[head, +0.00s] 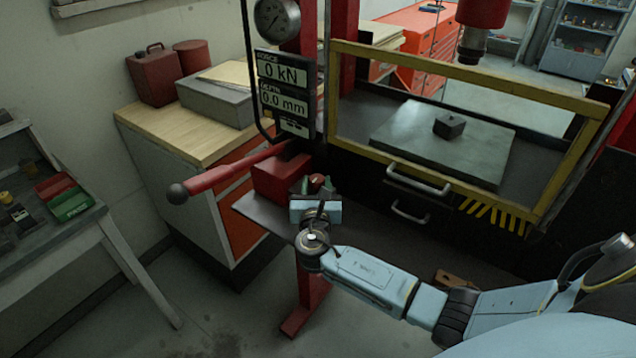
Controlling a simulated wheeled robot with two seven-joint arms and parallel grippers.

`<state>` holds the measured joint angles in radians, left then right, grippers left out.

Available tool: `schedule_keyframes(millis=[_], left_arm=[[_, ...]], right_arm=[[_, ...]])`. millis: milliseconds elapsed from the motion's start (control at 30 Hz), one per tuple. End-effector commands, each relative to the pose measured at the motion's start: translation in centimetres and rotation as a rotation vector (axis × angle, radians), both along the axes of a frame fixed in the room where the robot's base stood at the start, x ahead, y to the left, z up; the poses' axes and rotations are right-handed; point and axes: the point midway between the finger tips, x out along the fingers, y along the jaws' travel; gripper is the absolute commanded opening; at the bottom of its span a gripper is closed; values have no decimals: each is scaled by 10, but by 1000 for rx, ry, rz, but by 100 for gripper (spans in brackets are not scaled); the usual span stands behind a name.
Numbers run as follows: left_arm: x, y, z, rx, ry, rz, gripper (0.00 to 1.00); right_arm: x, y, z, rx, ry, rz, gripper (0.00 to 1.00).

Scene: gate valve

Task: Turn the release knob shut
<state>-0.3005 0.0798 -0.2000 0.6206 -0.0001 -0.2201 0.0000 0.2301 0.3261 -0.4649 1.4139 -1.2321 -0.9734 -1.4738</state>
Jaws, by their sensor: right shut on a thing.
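The release knob (317,180) is a small reddish round knob beside the red pump block (283,178) of a red press, left of centre in the head view. My right gripper (311,187) is at the knob and shut on it. My wrist hides much of the fingers and part of the knob, so its turn angle cannot be told. My right arm comes in from the lower right. My left gripper is not in view.
A red pump handle (227,173) with a dark ball end sticks out left of the block. A yellow-framed guard (466,75) stands before the press bed (440,145), which bears a small dark block (449,125). Displays (284,85) read 0 kN and 0.0 mm. A wooden-topped cabinet (190,135) stands behind left.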

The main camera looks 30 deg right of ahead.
Motion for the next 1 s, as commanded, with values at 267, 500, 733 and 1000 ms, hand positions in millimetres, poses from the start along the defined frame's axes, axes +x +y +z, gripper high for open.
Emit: schedule_keyframes(millis=[267, 500, 733, 1000], left_arm=[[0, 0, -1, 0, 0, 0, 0], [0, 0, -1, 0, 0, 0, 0], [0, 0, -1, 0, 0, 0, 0], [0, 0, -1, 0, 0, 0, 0]], right_arm=[[2, 2, 1, 0, -2, -105, 15], [2, 1, 1, -2, -2, -132, 15], [2, 1, 1, -2, -2, -132, 15], [2, 1, 1, -2, -2, -131, 59]])
